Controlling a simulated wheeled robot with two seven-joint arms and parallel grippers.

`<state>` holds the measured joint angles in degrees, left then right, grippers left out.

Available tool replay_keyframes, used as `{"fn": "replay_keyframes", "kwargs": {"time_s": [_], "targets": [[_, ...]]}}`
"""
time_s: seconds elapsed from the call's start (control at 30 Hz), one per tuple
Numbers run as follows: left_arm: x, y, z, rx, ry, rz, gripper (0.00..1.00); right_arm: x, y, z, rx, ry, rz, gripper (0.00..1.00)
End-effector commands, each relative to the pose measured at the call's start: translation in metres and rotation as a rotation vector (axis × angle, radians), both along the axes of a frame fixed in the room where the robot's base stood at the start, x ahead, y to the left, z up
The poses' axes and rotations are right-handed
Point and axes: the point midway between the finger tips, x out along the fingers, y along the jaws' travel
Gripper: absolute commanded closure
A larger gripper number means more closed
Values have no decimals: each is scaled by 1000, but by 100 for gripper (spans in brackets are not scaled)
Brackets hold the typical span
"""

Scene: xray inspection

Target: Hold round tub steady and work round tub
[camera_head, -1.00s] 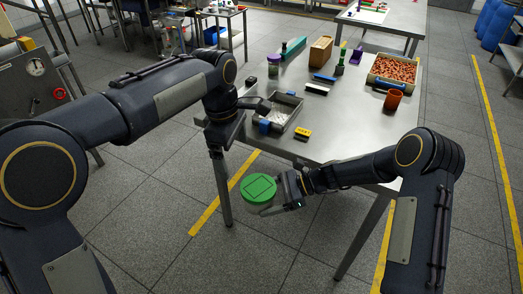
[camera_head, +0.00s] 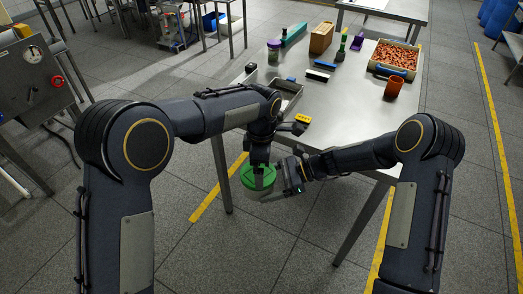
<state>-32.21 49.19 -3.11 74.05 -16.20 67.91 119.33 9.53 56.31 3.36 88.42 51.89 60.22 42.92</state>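The round tub with a green lid (camera_head: 249,182) is held in the air just off the table's front edge. My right gripper (camera_head: 276,191) reaches it from the right and is shut on its side; the tub looks about level. My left gripper (camera_head: 261,181) points down over the lid from above, its fingers overlapping the lid in the picture. I cannot tell whether those fingers touch the lid or how far apart they are. The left arm and gripper hide part of the lid.
The steel table (camera_head: 335,119) holds a metal tray (camera_head: 291,87), partly behind my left arm, a yellow block (camera_head: 302,119), a brown cup (camera_head: 393,87), a crate of orange-brown pieces (camera_head: 396,56) and a purple-lidded jar (camera_head: 274,51). Open floor lies in front.

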Motion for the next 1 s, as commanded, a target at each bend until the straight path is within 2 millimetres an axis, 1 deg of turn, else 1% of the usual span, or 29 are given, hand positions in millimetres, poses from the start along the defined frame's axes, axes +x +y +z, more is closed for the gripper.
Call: {"fn": "replay_keyframes", "kwargs": {"time_s": [0.03, 0.1, 0.2, 0.5, 0.53, 0.57, 0.8, 1.0], "targets": [[0, 1, -7, 1, 2, 1, 0, 0, 0, 0, 0, 0, 0, 60], [0, 0, -13, 0, 1, 0, 0, 0, 0, 0, 0, 0, 0, 60], [0, 0, -19, 0, 2, -1, 0, 0, 0, 0, 0, 0, 0, 60], [0, 0, -21, -1, 0, -1, 0, 0, 0, 0, 0, 0, 0, 60], [0, 0, -21, -1, 0, -1, 1, 0, 0, 0, 0, 0, 0, 60], [0, 0, -21, -1, 0, -1, 5, 0, 0, 0, 0, 0, 0, 60], [0, 0, -21, -1, -1, -1, 36, 0, 0, 0, 1, 0, 1, 60], [1, 0, -19, -1, -3, 0, 36, -1, 0, 0, 1, 0, 2, 60]]}}
